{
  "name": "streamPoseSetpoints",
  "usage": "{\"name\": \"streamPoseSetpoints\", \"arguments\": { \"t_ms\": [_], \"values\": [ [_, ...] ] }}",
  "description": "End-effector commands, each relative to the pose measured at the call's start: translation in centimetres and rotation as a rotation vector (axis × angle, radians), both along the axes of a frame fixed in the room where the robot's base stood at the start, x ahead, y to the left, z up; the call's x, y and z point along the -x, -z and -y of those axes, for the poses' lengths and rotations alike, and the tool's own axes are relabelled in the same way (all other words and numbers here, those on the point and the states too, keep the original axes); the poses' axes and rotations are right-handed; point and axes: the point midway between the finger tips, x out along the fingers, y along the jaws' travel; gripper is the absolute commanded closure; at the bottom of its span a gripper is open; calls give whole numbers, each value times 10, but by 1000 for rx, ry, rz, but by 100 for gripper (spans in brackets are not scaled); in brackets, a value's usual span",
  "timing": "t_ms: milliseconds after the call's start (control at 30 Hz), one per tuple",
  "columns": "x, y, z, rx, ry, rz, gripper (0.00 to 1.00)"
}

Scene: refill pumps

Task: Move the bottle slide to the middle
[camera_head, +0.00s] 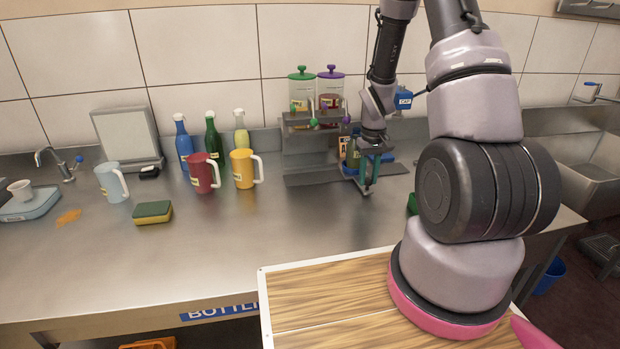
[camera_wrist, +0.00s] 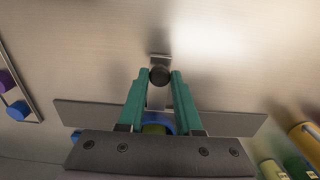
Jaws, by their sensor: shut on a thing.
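The bottle slide's dark round knob (camera_wrist: 159,75) stands on a short metal strip between the green fingers of my gripper (camera_wrist: 160,78). My gripper (camera_head: 369,182) is shut on this knob and points down at the counter. A blue holder (camera_wrist: 158,124) of the slide shows behind the knob, with a yellow-green thing in it, partly hidden by my gripper. The long dark rail (camera_wrist: 232,122) runs left to right, and the slide sits about halfway along it in the wrist view. In the head view the rail (camera_head: 308,180) is partly hidden by my gripper.
Two dispensers with a green lid (camera_head: 301,75) and a purple lid (camera_head: 331,74) stand behind the rail. A yellow mug (camera_head: 243,168), a red mug (camera_head: 201,174) and several bottles stand to the left. A sink (camera_head: 590,160) is at right. The counter before the rail is clear.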

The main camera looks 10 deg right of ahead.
Motion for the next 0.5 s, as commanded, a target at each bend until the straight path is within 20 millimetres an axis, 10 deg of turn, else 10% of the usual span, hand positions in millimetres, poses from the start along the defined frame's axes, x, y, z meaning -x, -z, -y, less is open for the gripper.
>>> {"name": "streamPoseSetpoints", "arguments": {
  "t_ms": [500],
  "values": [
    [-1, 0, 28, 0, -1, 2, 100]
  ]
}}
